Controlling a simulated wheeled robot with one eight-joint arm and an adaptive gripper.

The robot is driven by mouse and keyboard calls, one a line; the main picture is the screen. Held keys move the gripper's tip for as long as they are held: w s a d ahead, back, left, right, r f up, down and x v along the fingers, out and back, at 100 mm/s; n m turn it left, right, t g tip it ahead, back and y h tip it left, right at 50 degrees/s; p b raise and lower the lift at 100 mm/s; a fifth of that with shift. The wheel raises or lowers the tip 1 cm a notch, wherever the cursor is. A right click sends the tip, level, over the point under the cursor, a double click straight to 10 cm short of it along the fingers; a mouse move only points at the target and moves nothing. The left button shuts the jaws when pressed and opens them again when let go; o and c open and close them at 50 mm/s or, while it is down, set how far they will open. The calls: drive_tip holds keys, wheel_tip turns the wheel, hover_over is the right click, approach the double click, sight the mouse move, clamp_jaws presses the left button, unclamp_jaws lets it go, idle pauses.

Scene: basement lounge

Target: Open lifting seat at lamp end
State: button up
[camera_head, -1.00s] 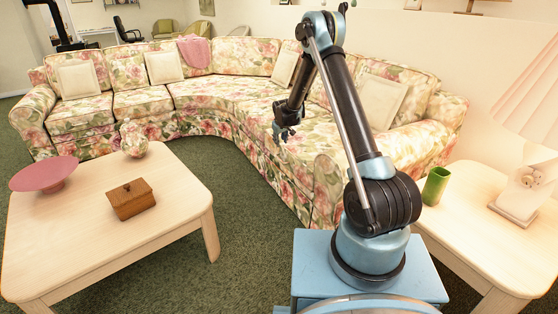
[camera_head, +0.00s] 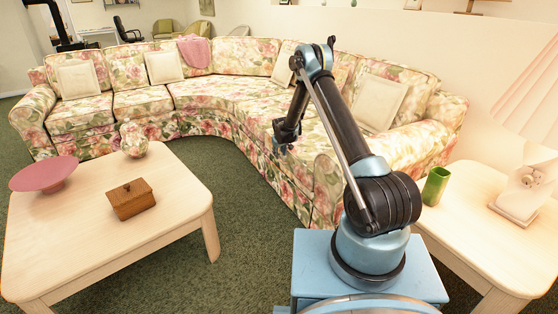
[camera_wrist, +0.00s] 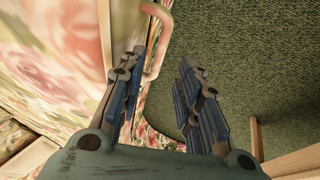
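The lamp-end seat (camera_head: 315,135) is the floral cushioned right part of the long curved sofa. It looks flat and down, and my arm hides part of it. My gripper (camera_head: 281,149) hangs at the front edge of the sofa, left of my forearm. In the wrist view my gripper (camera_wrist: 160,62) is open, with nothing between its fingers. A pale pinkish looped handle (camera_wrist: 158,42) juts from the edge of the floral seat (camera_wrist: 50,60), just beyond the fingertips and nearer the left finger. I cannot tell whether finger and handle touch.
A pale side table (camera_head: 465,225) with a green cup (camera_head: 436,186) and a lamp (camera_head: 525,195) stands at the right. A pale coffee table (camera_head: 110,235) with a wooden box (camera_head: 131,199) and pink bowl (camera_head: 44,175) is at the left. Green carpet (camera_head: 240,210) lies clear between.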

drive_tip(key=shift+x, duration=2.7)
